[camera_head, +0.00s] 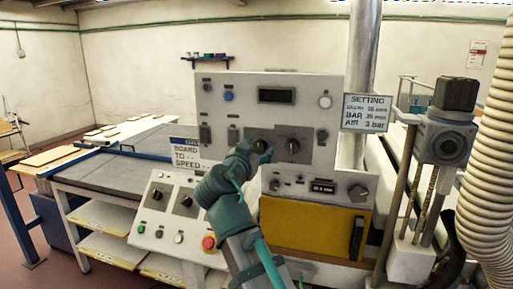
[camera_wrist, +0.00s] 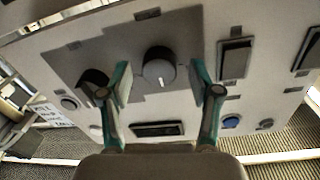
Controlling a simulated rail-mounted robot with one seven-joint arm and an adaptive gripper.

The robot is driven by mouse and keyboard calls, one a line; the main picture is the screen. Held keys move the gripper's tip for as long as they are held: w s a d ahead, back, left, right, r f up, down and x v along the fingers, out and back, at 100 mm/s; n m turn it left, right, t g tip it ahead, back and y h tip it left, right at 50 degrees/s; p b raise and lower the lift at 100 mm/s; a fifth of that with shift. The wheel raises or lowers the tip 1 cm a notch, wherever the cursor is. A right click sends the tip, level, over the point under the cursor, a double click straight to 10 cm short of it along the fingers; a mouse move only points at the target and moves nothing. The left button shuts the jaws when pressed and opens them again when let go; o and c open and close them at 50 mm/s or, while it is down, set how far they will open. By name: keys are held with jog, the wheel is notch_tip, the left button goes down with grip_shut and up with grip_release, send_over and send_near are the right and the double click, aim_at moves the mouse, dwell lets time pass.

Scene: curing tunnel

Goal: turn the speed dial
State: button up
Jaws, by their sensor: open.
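A dark round dial (camera_wrist: 158,68) with a white pointer mark sits between my fingertips in the wrist view. In the head view it is the left dial (camera_head: 262,146) of a pair on a grey plate, partly hidden by my gripper (camera_head: 252,152). My gripper (camera_wrist: 160,78) is open, with one finger on each side of the dial; a gap shows at both sides, and depth is hard to judge. The second dial (camera_head: 292,146) is to the right; in the wrist view it (camera_wrist: 92,82) is partly covered by the left finger. I cannot read which dial is labelled speed.
The upright panel (camera_head: 212,82) also carries a display (camera_head: 275,96), switches and buttons. A console (camera_head: 150,215) with more knobs and a red stop button (camera_head: 208,243) stands low in front. A settings sign (camera_head: 367,113), a metal post and a ribbed hose (camera_head: 490,150) are at the right.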

jog(key=shift+w, duration=0.1)
jog(key=c, duration=1.1)
jog(key=shift+c, duration=0.2)
jog(key=shift+n, duration=0.5)
jog(key=shift+n+b, duration=0.55)
jog(key=shift+n, duration=0.45)
jog(key=n, duration=0.3)
jog(key=shift+n, duration=0.3)
jog(key=n, duration=0.4)
jog(key=shift+d+n+t+p, duration=0.1)
jog(key=shift+n+t+p, duration=0.2)
jog(key=shift+p, duration=0.05)
jog(key=shift+n+y+p, duration=0.4)
jog(key=shift+n+p, duration=0.15)
jog(key=shift+n, duration=1.05)
